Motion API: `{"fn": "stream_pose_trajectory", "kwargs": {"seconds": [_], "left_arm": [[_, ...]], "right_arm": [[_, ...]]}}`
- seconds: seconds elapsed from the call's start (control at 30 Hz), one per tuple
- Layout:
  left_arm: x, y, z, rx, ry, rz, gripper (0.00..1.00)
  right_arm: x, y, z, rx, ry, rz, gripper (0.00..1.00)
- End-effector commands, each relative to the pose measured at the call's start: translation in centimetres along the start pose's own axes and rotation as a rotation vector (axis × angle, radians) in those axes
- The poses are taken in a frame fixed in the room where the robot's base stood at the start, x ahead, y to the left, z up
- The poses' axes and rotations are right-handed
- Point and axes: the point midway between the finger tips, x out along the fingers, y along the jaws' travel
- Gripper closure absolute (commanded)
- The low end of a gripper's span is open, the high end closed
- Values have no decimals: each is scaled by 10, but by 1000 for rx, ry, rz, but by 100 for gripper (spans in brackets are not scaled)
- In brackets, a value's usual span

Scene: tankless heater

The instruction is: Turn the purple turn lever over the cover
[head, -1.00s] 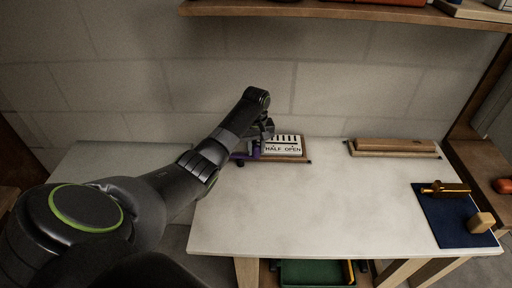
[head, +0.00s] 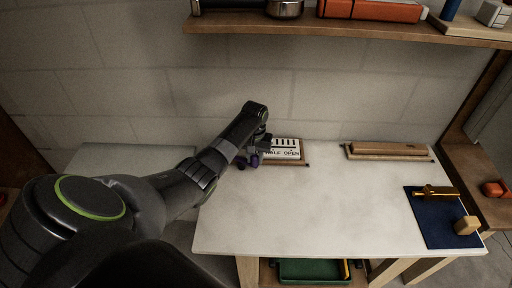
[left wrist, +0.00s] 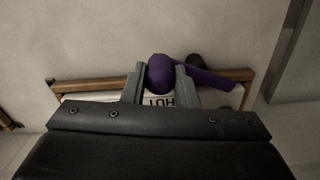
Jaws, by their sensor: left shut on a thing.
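The purple turn lever (head: 254,160) is at the left edge of a white plate (head: 287,146) in a wooden frame at the back of the white table. The plate reads "HALF OPEN" in the head view. My left gripper (left wrist: 160,74) is shut on the lever's rounded purple end. In the left wrist view the purple arm of the lever (left wrist: 212,80) runs right from the fingers, across the framed plate (left wrist: 160,101). In the head view my gripper (head: 258,151) hides part of the lever. My right gripper is out of view.
A wooden block on a tray (head: 388,150) lies at the back right. A dark blue mat (head: 430,220) holds a brass-coloured part (head: 437,191) and a wooden block (head: 467,225). A shelf (head: 350,28) hangs above. The table's middle is clear.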

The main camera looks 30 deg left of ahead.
Motion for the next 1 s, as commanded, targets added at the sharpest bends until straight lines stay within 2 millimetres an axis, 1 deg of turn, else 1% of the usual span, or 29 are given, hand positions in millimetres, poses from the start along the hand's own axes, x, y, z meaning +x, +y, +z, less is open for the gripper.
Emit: {"fn": "stream_pose_trajectory", "kwargs": {"seconds": [0.03,0.4,0.7,1.0], "left_arm": [[-7,-1,3,43,-1,-1,96],[-5,-10,20,394,0,-1,96],[-4,-21,30,679,-1,-1,96],[-2,-34,36,932,1,-1,96]], "right_arm": [[-13,1,-1,0,0,0,45],[-49,4,-5,0,0,0,45],[-69,6,-8,0,0,0,45],[-80,8,-9,-1,1,1,45]]}}
